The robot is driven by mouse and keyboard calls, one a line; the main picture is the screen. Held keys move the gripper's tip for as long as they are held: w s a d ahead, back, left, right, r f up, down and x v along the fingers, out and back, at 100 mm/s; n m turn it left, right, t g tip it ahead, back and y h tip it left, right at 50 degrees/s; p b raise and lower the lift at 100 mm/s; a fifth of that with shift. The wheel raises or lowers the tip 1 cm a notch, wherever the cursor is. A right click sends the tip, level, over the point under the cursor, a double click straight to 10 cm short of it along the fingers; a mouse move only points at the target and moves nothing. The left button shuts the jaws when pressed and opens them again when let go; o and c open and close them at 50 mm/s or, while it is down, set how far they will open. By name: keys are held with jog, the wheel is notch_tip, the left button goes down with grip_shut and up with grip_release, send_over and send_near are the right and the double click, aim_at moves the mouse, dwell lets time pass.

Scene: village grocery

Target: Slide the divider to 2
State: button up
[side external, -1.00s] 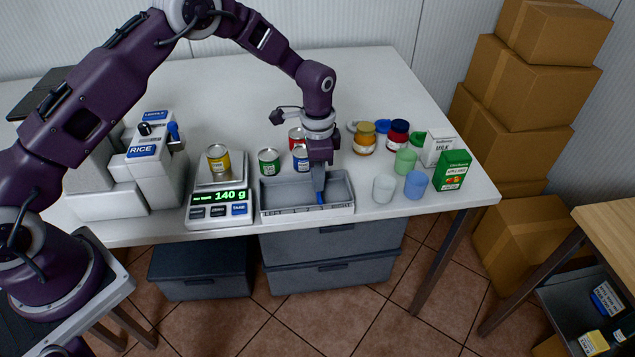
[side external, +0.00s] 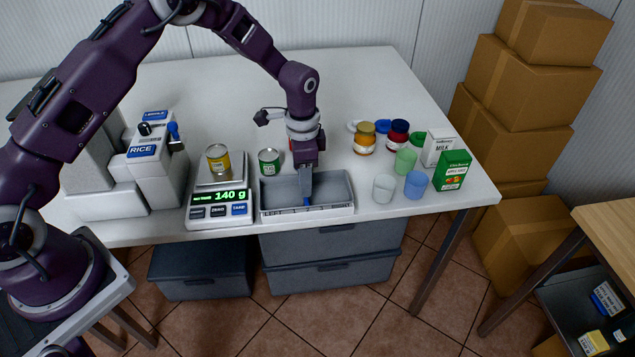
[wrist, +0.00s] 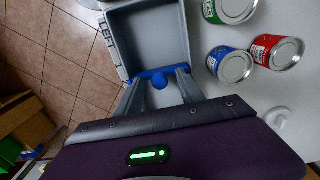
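The grey tray (side external: 335,209) sits near the table's front edge, with marks along its front wall too small to read. The blue divider (wrist: 152,74) crosses the tray in the wrist view, with a round blue knob; in the side view only a small blue part (side external: 306,202) shows at my fingertips. My gripper (wrist: 161,76) points down into the tray, fingers apart, one on each side of the knob. The knob appears clear of both fingers. The wrist view shows "LEFT" on the tray wall.
A scale (side external: 220,207) reading 140 g, with a yellow can (side external: 218,158), stands left of the tray. A green can (side external: 269,161), blue can (wrist: 231,65) and red can (wrist: 277,51) stand behind it. Cups (side external: 383,188), jars (side external: 364,138) and cartons (side external: 452,170) stand to the right.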

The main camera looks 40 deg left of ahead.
jog(key=shift+r, duration=0.1)
jog(key=shift+r, duration=3.4)
jog(key=s+a+r+n+t, duration=0.1)
jog(key=s+r+n+t, duration=0.1)
jog(key=s+r, duration=0.65)
jog(key=s+a+r+n+t, duration=0.1)
jog(key=s+r+n, duration=0.35)
jog(key=r, duration=0.75)
jog(key=s+a+r+n+t, duration=0.1)
jog(key=s+n+t, duration=0.1)
jog(key=s, duration=1.6)
jog(key=shift+s+t, duration=0.2)
jog(key=shift+t, duration=0.1)
